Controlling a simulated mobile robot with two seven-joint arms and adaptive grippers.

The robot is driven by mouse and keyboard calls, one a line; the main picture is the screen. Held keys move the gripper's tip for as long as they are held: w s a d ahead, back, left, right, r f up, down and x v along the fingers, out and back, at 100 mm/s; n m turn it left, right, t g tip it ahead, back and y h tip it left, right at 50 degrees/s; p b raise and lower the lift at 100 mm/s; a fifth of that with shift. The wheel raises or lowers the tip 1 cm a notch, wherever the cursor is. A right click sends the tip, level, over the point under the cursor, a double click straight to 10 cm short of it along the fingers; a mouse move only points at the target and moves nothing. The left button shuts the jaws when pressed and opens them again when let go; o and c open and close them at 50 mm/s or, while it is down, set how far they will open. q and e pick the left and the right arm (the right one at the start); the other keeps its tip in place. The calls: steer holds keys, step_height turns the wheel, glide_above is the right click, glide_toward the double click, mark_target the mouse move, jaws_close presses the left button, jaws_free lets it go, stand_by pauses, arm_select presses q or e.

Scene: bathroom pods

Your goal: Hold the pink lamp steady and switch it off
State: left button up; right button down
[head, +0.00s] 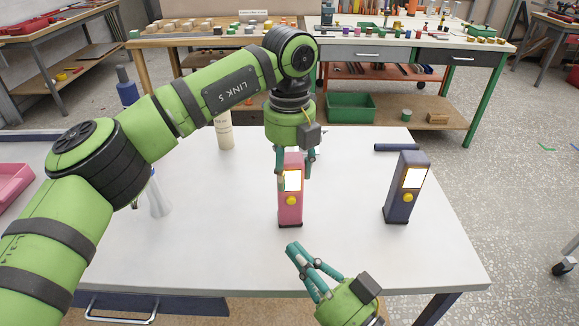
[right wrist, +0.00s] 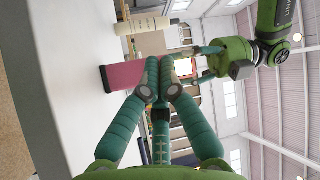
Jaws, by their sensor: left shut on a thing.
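The pink lamp (head: 291,215) stands upright on the white table, its front panel lit, with a yellow button (head: 292,199) below the panel. My left gripper (head: 294,168) is shut on the upper part of the pink lamp from above and partly hides its top. My right gripper (head: 296,250) is in front of the lamp near the table's front edge, apart from it, with its fingers together and empty. In the right wrist view the closed fingers (right wrist: 160,82) overlap the pink lamp (right wrist: 124,76), hiding its button.
A dark blue lamp (head: 401,205), also lit, stands to the right. A dark blue cylinder (head: 396,147) lies behind it. A cream bottle (head: 223,132) and a clear bottle (head: 158,197) stand to the left. The table's front right is clear.

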glide_toward(280, 198)
steer(key=shift+s+a+x, duration=0.1)
steer(key=shift+x, duration=1.15)
steer(key=shift+s+a+x, duration=0.15)
steer(key=shift+x, duration=1.05)
steer(key=shift+w+r, duration=0.15)
steer(key=shift+w, duration=0.05)
steer(key=shift+w, duration=0.45)
steer(key=shift+s, duration=0.6)
steer(key=shift+s+d, duration=0.15)
steer(key=shift+s, duration=1.35)
steer(key=shift+s+d, duration=0.1)
steer(key=shift+s, duration=1.4)
